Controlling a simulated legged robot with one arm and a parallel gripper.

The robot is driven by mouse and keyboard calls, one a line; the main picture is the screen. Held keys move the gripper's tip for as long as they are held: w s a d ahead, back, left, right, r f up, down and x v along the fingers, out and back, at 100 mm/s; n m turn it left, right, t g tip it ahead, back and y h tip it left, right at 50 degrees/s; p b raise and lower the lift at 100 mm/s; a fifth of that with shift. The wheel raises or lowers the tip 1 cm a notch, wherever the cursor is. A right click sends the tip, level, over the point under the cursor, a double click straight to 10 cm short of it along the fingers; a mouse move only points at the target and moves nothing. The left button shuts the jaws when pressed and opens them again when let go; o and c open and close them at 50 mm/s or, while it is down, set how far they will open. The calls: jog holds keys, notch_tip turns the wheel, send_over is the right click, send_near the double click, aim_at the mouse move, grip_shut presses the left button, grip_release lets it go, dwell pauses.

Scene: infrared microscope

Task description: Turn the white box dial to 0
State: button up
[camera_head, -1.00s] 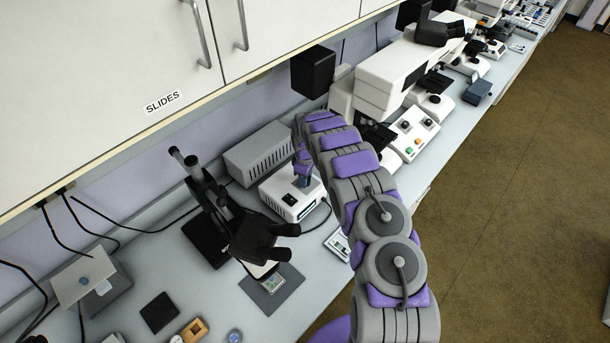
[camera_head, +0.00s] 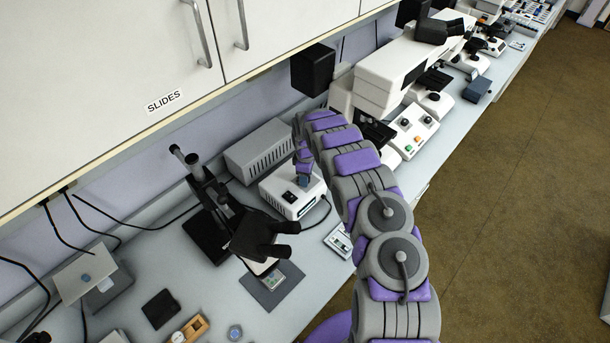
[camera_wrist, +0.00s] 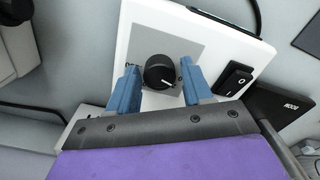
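The white box (camera_head: 275,189) stands on the bench in the middle of the head view, and its top panel (camera_wrist: 139,24) fills much of the wrist view. Its black dial (camera_wrist: 159,71) has a white pointer mark aimed toward the lower right. Printing beside the dial is partly hidden by my left finger. My gripper (camera_wrist: 160,80) is open, with one blue finger on each side of the dial and a small gap visible at each. In the head view my gripper (camera_head: 304,178) is over the box top and hides the dial.
A black rocker switch (camera_wrist: 235,79) is on the panel just right of my right finger. A grey vented box (camera_head: 258,150) stands behind the white box. A microscope (camera_head: 230,220) is to the left, and a larger white instrument (camera_head: 385,82) is to the right.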

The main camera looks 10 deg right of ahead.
jog(key=shift+o, duration=1)
jog(key=shift+r, duration=0.1)
notch_tip(320, 180, up, 17)
jog(key=shift+w, duration=0.15)
jog(key=shift+r, duration=0.1)
